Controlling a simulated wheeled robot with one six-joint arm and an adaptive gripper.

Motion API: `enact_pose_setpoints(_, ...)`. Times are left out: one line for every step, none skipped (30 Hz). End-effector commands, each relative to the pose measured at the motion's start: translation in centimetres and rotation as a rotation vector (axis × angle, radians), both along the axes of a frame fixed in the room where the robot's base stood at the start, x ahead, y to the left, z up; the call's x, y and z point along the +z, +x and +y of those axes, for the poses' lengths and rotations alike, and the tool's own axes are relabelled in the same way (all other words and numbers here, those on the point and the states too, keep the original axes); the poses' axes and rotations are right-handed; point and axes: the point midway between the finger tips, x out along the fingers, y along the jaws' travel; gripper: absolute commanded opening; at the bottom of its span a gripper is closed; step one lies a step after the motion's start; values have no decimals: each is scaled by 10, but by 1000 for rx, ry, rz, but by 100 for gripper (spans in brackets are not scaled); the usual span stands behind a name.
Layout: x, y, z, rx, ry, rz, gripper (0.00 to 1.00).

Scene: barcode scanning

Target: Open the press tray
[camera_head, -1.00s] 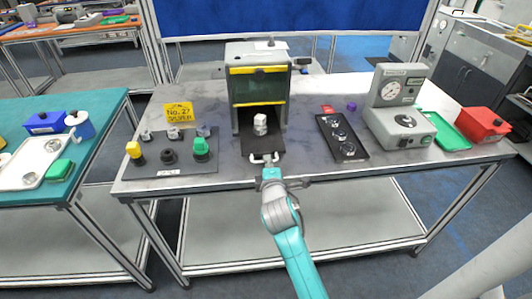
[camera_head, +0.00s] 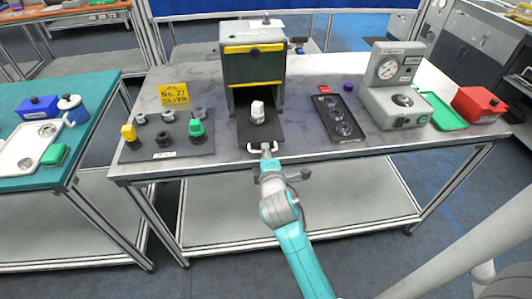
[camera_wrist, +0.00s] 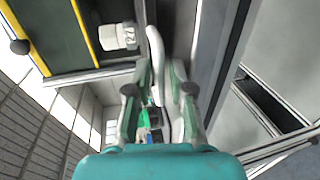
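The press (camera_head: 253,69) is a grey box with a dark green front and yellow bars. Its dark flat tray (camera_head: 244,125) sticks out at the front, over the table. The pale tray handle (camera_head: 252,149) is at the tray's front end. My gripper (camera_head: 267,151) is at the handle. In the wrist view my gripper's fingers (camera_wrist: 159,85) are closed around the white handle bar (camera_wrist: 154,48), one on each side.
On the grey table (camera_head: 320,90), a black board with knobs (camera_head: 168,145) is left of the tray. A black plate with round parts (camera_head: 341,116) and a dial tester (camera_head: 396,95) are right. A green tray (camera_head: 443,110) and red box (camera_head: 479,104) stand further right.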

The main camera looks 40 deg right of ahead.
Motion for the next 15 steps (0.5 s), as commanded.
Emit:
enact_pose_setpoints(0,0,0,0,-1,-1,21)
enact_pose_setpoints(0,0,0,0,-1,-1,21)
enact_pose_setpoints(0,-1,0,0,-1,-1,21)
enact_pose_setpoints(1,-1,1,0,-1,-1,21)
enact_pose_setpoints(1,-3,2,1,0,0,21)
enact_pose_setpoints(1,-5,4,1,0,0,21)
enact_pose_setpoints(2,-8,6,2,0,-1,21)
enact_pose_setpoints(3,-10,8,2,0,-1,21)
enact_pose_setpoints(4,-15,12,3,1,0,21)
enact_pose_setpoints(5,-19,14,3,1,0,21)
enact_pose_setpoints(6,-24,17,2,0,0,21)
enact_pose_setpoints(8,-30,21,2,-1,1,21)
enact_pose_setpoints(8,-35,25,3,-1,2,21)
enact_pose_setpoints(10,-40,29,4,0,1,21)
enact_pose_setpoints(12,-47,33,3,0,0,21)
